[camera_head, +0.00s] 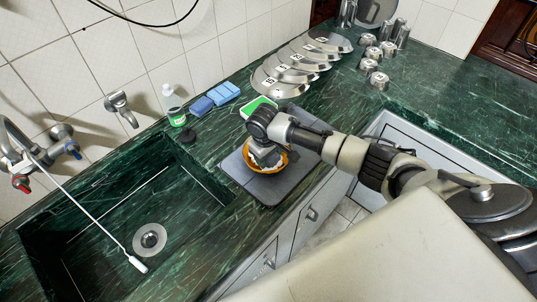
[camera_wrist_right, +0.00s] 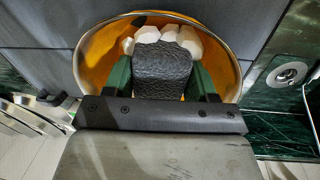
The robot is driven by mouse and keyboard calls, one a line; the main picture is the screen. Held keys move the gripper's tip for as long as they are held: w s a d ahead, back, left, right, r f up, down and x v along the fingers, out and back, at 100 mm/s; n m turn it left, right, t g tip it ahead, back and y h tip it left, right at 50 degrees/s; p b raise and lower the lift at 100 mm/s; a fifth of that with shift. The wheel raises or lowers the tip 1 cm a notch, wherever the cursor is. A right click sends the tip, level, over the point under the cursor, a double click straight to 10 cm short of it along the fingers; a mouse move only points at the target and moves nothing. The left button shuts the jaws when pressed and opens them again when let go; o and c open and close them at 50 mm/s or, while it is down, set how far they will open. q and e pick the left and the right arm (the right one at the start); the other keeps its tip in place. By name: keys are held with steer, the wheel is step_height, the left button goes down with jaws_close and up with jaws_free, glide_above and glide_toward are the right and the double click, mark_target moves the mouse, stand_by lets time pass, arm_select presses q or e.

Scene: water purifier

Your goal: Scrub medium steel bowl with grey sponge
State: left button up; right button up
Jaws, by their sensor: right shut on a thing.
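A steel-rimmed bowl with an orange inside (camera_head: 284,163) stands on a grey mat (camera_head: 243,178). The bowl (camera_wrist_right: 92,62) fills the middle of the right wrist view. My right gripper (camera_head: 266,152) reaches down into the bowl. In the wrist view its green-sided fingers (camera_wrist_right: 163,84) are shut on a dark grey textured sponge (camera_wrist_right: 163,66). The sponge is inside the bowl rim, beside several white lumps (camera_wrist_right: 168,36) in the bowl. I cannot tell whether the sponge touches the bowl wall. My left gripper is not in view.
A dark green sink (camera_head: 110,235) with a drain (camera_head: 150,240) lies left. Blue sponges (camera_head: 215,97), a soap bottle (camera_head: 173,105) and a green-and-white pad (camera_head: 257,106) are behind the mat. Numbered steel plates (camera_head: 290,74) and small steel cups (camera_head: 373,62) stand farther back.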

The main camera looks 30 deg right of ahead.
steer(key=shift+f, duration=0.5)
stand_by(0.3)
steer(key=shift+d, duration=0.1)
steer(key=shift+w+d, duration=0.3)
steer(key=shift+d, duration=0.45)
steer(key=shift+w+d, duration=0.3)
steer(key=shift+d, duration=0.45)
